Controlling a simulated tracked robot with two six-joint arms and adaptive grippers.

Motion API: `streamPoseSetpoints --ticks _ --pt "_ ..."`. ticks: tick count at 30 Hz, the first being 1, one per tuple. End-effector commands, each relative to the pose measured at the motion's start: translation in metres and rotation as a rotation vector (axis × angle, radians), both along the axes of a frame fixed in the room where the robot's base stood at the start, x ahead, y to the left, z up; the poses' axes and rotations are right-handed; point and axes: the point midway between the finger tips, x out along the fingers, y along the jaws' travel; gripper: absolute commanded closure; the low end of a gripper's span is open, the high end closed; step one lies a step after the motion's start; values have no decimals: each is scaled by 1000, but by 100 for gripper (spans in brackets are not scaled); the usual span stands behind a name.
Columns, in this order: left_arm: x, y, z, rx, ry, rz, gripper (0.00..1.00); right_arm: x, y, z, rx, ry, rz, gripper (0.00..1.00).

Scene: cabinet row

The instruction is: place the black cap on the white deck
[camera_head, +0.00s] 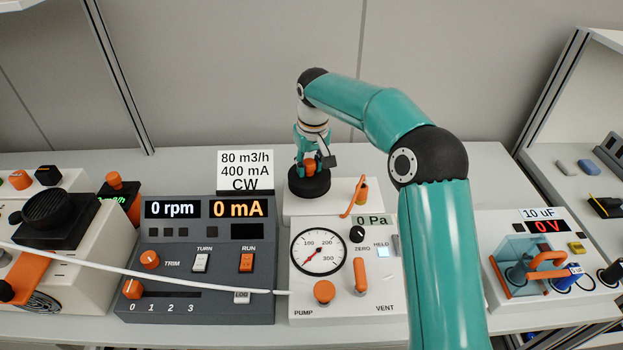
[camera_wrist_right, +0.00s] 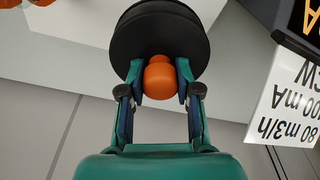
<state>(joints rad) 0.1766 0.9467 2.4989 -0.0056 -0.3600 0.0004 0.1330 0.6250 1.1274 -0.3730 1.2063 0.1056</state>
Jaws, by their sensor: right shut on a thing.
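The black cap (camera_head: 309,186) is a thick round disc with an orange knob on top. It is at the back left of the white deck (camera_head: 340,200), on the gauge unit. I cannot tell whether it touches the deck or hangs just above it. My right gripper (camera_head: 312,163) points down and is shut on the orange knob. In the right wrist view, the two fingers (camera_wrist_right: 159,85) flank the knob, and the cap (camera_wrist_right: 160,30) looks level. My left gripper is not in view.
An orange lever (camera_head: 354,197) stands on the deck right of the cap. A sign card (camera_head: 245,170) stands to the left, behind the dark rpm panel (camera_head: 190,275). A white hose (camera_head: 130,272) crosses in front. The capacitor unit (camera_head: 550,265) is at the right.

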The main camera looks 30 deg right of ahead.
Motion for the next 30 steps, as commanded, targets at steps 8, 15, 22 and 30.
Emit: streamPoseSetpoints --ticks 8,15,22,30 --pt "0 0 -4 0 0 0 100 0 0 -35 0 1 1 100" --pt "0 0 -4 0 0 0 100 0 1 -42 1 -1 0 100" --pt "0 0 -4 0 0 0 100 0 0 -42 1 0 0 54" --pt "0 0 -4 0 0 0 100 0 0 -42 1 0 0 41"
